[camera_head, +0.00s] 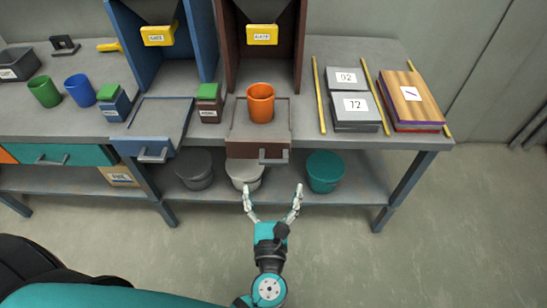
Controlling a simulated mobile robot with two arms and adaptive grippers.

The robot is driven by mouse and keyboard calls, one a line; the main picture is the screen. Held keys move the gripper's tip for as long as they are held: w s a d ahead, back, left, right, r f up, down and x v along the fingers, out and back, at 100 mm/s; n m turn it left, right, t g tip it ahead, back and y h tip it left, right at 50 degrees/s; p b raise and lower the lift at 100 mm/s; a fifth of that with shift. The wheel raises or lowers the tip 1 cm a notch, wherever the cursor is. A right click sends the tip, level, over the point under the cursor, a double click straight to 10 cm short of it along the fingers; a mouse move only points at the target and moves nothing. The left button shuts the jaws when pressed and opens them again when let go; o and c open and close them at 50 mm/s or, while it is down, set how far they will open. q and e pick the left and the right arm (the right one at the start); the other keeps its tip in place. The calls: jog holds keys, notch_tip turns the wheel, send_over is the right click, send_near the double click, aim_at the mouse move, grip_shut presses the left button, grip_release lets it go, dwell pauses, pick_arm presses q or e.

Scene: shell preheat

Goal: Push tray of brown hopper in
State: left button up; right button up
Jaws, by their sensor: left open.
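The brown hopper (230,50) stands on the bench in the middle, next to a blue hopper. Its brown tray (239,122) sticks out toward the front edge, with a grey handle (273,157) on its front. An orange cup (260,104) stands on the tray. My left gripper (272,192) is open and empty, in front of the bench and just below the handle in the picture. Its two fingers are spread apart and appear clear of the handle. My right gripper is not in view.
A blue hopper (147,60) with its own pulled-out tray (158,125) stands to the left. Grey blocks (357,124) and wooden boards (412,97) lie at the right. Grey, white and teal (324,172) buckets sit on the lower shelf. The floor in front is clear.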

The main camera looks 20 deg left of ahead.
aim_at(273, 163)
pick_arm(q)
jog(key=p+x, duration=0.1)
jog(key=x, duration=0.8)
jog(key=shift+w, duration=0.15)
jog(key=shift+w+a, duration=0.15)
jog(key=shift+w, duration=0.2)
